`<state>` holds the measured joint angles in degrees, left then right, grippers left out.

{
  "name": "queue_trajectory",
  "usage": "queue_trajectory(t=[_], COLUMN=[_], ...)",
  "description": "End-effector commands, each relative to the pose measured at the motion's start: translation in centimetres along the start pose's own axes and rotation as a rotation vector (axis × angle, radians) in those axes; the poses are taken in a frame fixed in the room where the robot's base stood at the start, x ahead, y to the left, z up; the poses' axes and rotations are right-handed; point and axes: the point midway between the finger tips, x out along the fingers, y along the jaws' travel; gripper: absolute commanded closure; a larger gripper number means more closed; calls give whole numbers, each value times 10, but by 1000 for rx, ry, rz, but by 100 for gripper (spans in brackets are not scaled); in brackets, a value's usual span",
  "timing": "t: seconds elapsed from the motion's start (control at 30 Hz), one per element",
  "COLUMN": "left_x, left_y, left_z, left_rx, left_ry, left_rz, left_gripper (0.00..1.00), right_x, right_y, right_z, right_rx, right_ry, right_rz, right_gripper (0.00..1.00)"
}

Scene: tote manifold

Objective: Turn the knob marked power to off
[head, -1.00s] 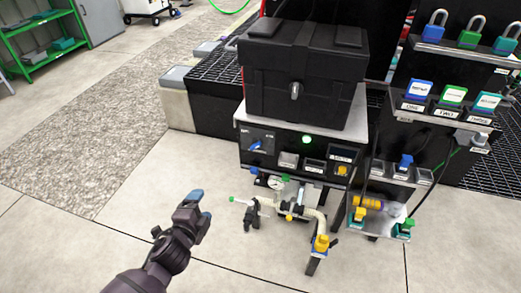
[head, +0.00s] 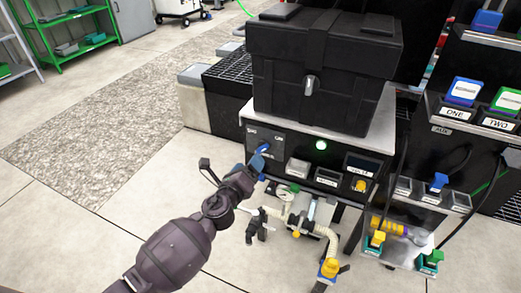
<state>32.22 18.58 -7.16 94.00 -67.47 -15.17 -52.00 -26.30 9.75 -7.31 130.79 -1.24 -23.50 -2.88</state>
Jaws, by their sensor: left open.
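The blue knob (head: 263,148) is at the left end of the dark control panel (head: 330,157), under the large black case. Its handle looks slanted, and the small labels around it are too blurred to read. My left gripper (head: 250,169) is open, with its blue-tipped fingers just below and left of the knob. The fingers overlap the knob's lower edge in the picture, and I cannot tell whether they touch it. My right gripper is out of view.
The black case (head: 318,75) stands above. Pale pipes with a gauge and yellow-handled valve (head: 329,268) stand below. Labelled blue and green blocks sit at right.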

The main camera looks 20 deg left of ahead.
Motion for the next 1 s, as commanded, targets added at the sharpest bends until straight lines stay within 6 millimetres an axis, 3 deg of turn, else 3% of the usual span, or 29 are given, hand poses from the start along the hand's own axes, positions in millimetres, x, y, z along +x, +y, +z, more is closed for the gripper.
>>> queue_trajectory(t=[0.3, 0.5, 1.0], left_x=[49, 70, 80], left_y=[3, 3, 1], left_z=[-3, -3, -1], left_rx=[-1, -2, -2], left_ry=[3, 3, 1], left_rz=[3, 3, 2], left_gripper=[26, 26, 29], right_x=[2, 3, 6], right_y=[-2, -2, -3], right_z=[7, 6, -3], right_rx=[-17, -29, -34], right_ry=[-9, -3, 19], right_rz=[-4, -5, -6], right_gripper=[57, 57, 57])
